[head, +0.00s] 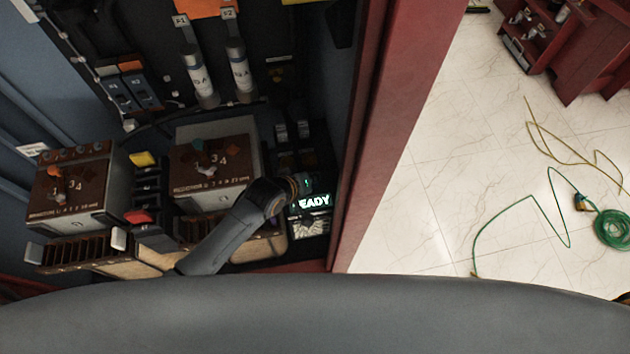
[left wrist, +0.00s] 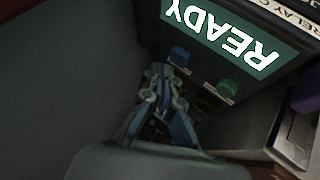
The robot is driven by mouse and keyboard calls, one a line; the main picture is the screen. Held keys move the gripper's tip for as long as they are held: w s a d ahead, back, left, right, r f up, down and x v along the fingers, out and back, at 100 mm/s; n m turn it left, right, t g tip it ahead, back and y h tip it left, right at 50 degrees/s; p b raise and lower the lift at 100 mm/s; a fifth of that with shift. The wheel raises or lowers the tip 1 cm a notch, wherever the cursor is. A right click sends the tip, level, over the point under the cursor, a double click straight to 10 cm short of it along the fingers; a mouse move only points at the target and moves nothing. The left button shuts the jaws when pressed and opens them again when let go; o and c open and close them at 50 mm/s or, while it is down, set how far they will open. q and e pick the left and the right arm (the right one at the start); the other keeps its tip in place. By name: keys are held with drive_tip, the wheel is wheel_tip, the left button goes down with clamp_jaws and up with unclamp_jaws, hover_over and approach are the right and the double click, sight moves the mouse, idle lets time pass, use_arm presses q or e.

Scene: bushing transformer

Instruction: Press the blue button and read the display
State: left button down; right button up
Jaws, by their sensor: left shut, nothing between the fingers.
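The display (head: 313,201) shows lit letters on the relay unit at the right of the cabinet in the head view; my arm covers its first letter. In the left wrist view the display (left wrist: 222,35) reads READY, upside down. The blue button (left wrist: 180,56) sits beside the display, and a green button (left wrist: 227,88) is to its right. My left gripper (left wrist: 168,76) is shut and empty, its tips close to the blue button; I cannot tell whether they touch. In the head view the left gripper (head: 303,184) is at the relay unit. My right gripper is not in view.
Two brown-topped units (head: 75,187) (head: 215,165) stand left of the relay unit, with a red switch (head: 138,217) between them. Two fuses (head: 200,80) are above. The cabinet's red frame (head: 385,130) bounds the right side. Green hose (head: 612,228) lies on the open tiled floor.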

use_arm(q)
drive_tip(key=shift+f, duration=0.15)
drive_tip(key=shift+f, duration=0.3)
drive_tip(key=shift+f+b, duration=0.35)
drive_tip(key=shift+f, duration=0.15)
idle(0.6)
drive_tip(key=shift+r+p, duration=0.95)
drive_tip(key=shift+p, duration=0.05)
wheel_tip(320, 180, up, 5)
drive_tip(key=p, duration=0.5)
